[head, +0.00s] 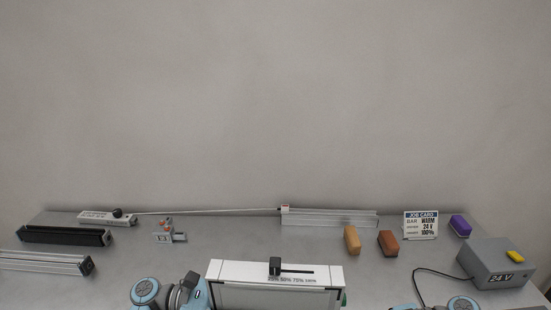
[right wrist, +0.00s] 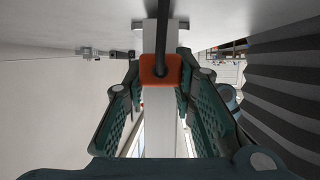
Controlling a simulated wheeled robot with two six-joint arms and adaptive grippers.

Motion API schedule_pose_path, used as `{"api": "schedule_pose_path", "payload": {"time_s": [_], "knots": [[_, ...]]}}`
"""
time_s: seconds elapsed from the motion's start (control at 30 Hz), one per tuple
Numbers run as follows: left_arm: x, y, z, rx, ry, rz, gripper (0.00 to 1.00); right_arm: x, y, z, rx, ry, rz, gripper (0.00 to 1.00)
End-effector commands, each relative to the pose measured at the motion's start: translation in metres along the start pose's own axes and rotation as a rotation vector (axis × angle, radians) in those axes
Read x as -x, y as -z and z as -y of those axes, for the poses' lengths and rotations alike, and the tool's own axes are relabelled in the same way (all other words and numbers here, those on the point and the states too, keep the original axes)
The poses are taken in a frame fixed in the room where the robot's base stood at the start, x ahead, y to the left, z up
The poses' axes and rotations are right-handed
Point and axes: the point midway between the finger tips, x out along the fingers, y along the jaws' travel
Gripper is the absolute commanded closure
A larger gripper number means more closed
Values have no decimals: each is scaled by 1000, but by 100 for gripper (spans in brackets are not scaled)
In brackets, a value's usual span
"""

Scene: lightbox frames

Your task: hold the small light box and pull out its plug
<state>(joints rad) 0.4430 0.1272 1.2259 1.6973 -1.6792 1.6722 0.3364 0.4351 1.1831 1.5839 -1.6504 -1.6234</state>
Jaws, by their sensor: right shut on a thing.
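The small light box (head: 325,271), white with a dark-framed panel, is at the bottom centre of the head view, cut off by the lower edge. A black slider (head: 275,267) sits on its top beside percentage marks. The orange plug (right wrist: 160,72) with a black cable (right wrist: 162,30) shows in the right wrist view, in front of a long white surface. My right gripper (right wrist: 160,82) is shut on the plug, one green finger on each side. In the head view, parts of my left arm show left of the box; the left gripper's fingers are not visible.
A grey 24 V supply (head: 490,260) with a black cable stands at the right. Bars (head: 65,235) lie at the left.

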Motion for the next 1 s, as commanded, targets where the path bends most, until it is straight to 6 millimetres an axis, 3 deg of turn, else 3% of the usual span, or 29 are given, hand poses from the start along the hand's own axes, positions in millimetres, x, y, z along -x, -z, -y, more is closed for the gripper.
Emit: {"api": "schedule_pose_path", "payload": {"time_s": [0.6,1.0], "knots": [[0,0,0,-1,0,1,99,25,-10,0,0,0,-1,100],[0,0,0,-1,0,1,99,27,-9,0,1,0,0,100]]}}
